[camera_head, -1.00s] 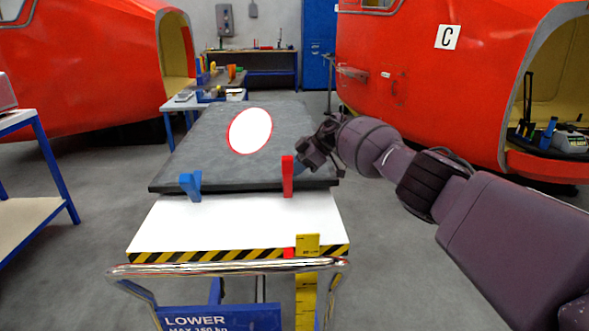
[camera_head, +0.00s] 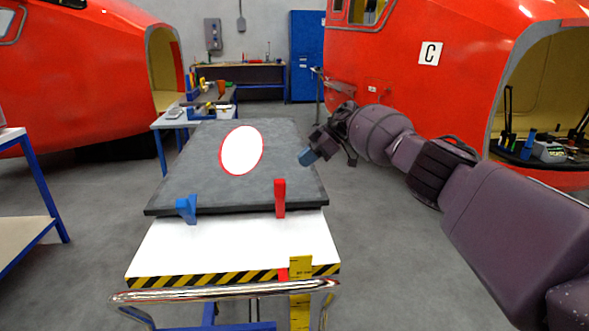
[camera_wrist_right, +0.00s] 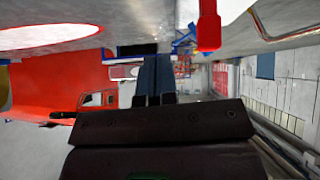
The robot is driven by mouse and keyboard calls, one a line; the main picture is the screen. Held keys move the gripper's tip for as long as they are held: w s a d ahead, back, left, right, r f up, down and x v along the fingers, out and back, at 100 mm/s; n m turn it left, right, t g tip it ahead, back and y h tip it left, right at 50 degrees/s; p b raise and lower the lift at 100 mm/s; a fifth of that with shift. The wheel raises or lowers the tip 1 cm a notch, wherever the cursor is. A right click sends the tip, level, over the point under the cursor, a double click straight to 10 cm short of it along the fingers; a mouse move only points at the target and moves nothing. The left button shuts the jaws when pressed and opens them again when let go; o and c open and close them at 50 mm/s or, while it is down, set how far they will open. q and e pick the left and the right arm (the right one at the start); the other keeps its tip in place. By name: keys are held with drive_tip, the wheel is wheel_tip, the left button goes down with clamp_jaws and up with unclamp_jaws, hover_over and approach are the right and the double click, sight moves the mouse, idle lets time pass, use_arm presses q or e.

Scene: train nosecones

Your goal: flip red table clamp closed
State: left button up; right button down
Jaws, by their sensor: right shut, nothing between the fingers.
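The red table clamp (camera_head: 280,198) stands upright at the front edge of the dark grey tabletop (camera_head: 240,190), right of its middle. It also shows at the top right of the right wrist view (camera_wrist_right: 208,28). My right gripper (camera_head: 306,157) is up and to the right of the clamp, apart from it, near the tabletop's right edge. Its blue fingers are shut together and empty, and they also show in the right wrist view (camera_wrist_right: 154,75). My left gripper is not in view.
A blue clamp (camera_head: 187,208) sits at the same front edge, further left. A white disc with a red rim (camera_head: 242,150) lies on the tabletop. A white lower shelf (camera_head: 225,245) and chrome handle (camera_head: 225,290) are in front. Red nosecones (camera_head: 415,90) stand on both sides.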

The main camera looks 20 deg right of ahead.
drive_tip(key=shift+v, duration=1)
drive_tip(key=shift+d, duration=0.15)
